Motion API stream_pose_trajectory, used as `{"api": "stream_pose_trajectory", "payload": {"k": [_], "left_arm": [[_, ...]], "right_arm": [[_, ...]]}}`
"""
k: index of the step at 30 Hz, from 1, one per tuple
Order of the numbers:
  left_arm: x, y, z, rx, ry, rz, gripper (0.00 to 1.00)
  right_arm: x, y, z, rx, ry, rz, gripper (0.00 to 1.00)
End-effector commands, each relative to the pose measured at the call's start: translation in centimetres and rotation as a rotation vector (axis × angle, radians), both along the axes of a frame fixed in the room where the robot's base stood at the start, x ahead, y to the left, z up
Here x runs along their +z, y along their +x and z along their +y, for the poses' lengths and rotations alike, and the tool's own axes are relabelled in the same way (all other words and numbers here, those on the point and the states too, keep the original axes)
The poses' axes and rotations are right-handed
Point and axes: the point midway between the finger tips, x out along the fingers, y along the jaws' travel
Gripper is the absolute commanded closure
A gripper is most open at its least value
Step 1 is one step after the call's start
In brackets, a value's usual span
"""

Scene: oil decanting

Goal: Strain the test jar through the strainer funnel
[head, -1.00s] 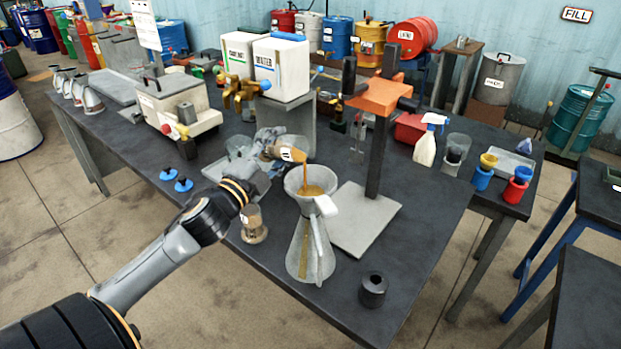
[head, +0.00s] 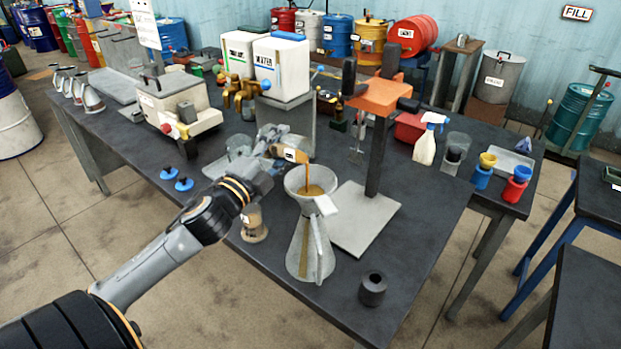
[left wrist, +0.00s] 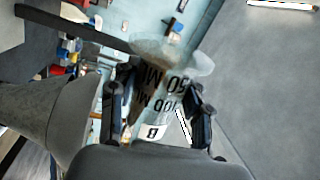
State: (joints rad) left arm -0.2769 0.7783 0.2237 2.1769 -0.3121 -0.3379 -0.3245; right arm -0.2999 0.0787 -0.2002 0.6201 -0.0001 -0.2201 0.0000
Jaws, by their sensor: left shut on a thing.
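My left gripper (head: 280,143) is shut on the test jar (head: 298,157), which it holds tipped above the strainer funnel (head: 311,182). A brown stream runs from the jar's mouth into the funnel, and brown liquid shows inside the funnel. The funnel sits upright on a tall clear conical vessel (head: 308,258) with a brown streak down its inside. In the left wrist view the jar (left wrist: 158,98), with black volume markings, lies between my fingers. My fingers partly hide the jar in the head view. My right gripper is out of view.
A stand with an orange head (head: 378,97) is close right of the funnel. A small brown jar (head: 253,226) stands left of the vessel, a dark cylinder (head: 372,290) right of it. White containers (head: 281,62) stand behind. The front table edge is close to the vessel.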

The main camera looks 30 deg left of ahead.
Motion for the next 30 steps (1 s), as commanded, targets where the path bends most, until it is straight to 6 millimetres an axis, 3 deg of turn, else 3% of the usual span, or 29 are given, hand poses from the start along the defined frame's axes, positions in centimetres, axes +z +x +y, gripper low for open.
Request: {"api": "stream_pose_trajectory", "payload": {"k": [30], "left_arm": [[0.59, 0.00, -0.21, -0.001, 0.094, -0.004, 0.90]], "right_arm": [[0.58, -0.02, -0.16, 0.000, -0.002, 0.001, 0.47]]}}
